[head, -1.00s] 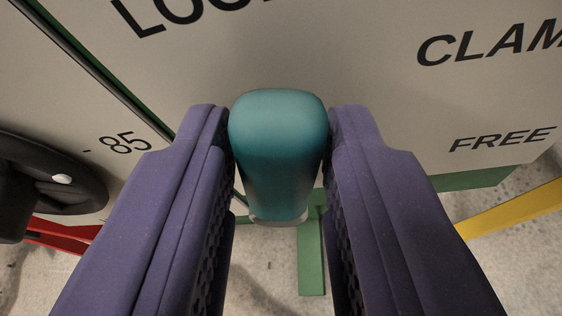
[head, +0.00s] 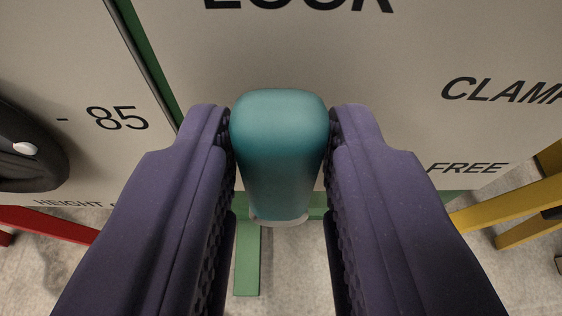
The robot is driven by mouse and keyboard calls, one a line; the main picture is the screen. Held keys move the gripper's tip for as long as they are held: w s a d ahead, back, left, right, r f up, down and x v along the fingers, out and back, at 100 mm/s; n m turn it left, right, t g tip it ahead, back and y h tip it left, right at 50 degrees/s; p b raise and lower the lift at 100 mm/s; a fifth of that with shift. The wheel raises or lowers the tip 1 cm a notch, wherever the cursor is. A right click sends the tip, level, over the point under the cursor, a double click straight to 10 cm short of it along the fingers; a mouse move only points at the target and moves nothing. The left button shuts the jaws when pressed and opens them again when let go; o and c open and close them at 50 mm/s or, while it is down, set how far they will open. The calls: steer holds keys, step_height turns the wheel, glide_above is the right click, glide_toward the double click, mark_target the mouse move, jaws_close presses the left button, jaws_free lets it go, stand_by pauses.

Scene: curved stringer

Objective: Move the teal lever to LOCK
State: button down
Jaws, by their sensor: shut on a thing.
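The teal lever (head: 280,150) shows as a rounded handle in the middle of the head view. My gripper (head: 280,125) has its two purple fingers on either side of the handle, shut on it. The word LOCK (head: 300,5) is on the pale panel above the handle, partly cut off by the top edge. The word FREE (head: 468,168) is on the panel to the lower right. The lever's pivot and the rest of its shaft are hidden.
A black round knob or wheel (head: 30,165) is at the left, by the 85 mark (head: 117,118). The word CLAMP (head: 500,92) is at the right, cut off. Red (head: 50,225), green (head: 248,260) and yellow (head: 515,205) frame bars stand below the panel over a concrete floor.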

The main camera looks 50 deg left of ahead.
steer(key=c, duration=0.9)
jaws_free()
steer(key=shift+s, duration=0.1)
steer(key=p+v, duration=0.3)
steer(key=v, duration=0.4)
steer(key=shift+s+d+r, duration=0.15)
steer(key=shift+s+d, duration=0.05)
steer(key=shift+d, duration=0.05)
